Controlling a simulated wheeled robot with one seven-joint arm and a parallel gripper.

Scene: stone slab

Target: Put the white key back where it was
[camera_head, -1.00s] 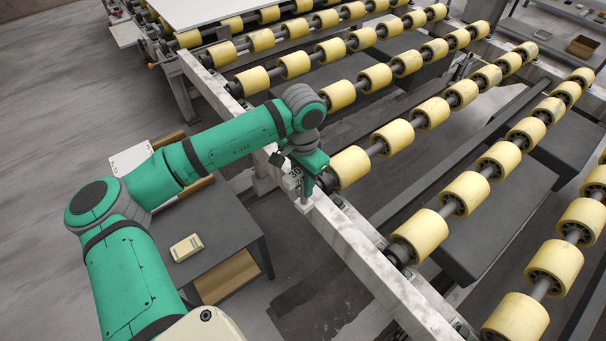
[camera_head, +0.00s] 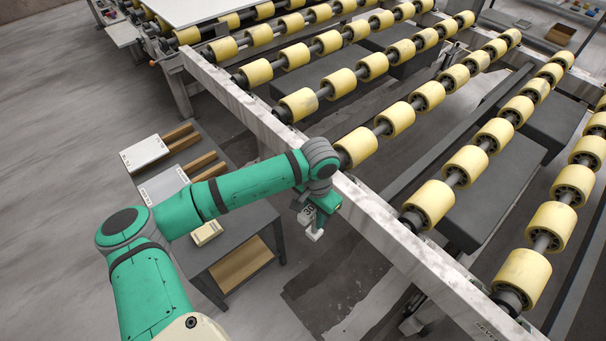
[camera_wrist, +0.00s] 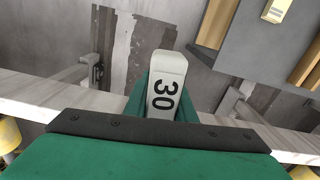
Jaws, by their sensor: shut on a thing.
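The white key (camera_wrist: 165,70) is a pale block with a black "30" on its face. In the wrist view it stands out from between my green gripper fingers, and its far end is clear. In the head view the white key (camera_head: 314,235) hangs below my gripper (camera_head: 309,217). My gripper is shut on it. The gripper and key show over the floor gap between the conveyor's rail and a low grey table. The gripper also shows in the wrist view (camera_wrist: 163,105). The part of the key inside the jaws is hidden.
The conveyor's pale rail (camera_head: 380,217) runs diagonally, with yellow rollers (camera_head: 356,147) beyond it. The low grey table (camera_head: 236,236) stands left, with a cream box (camera_head: 207,232) on it. White labelled panels (camera_head: 144,153) and wooden strips lie behind my arm. Open floor lies far left.

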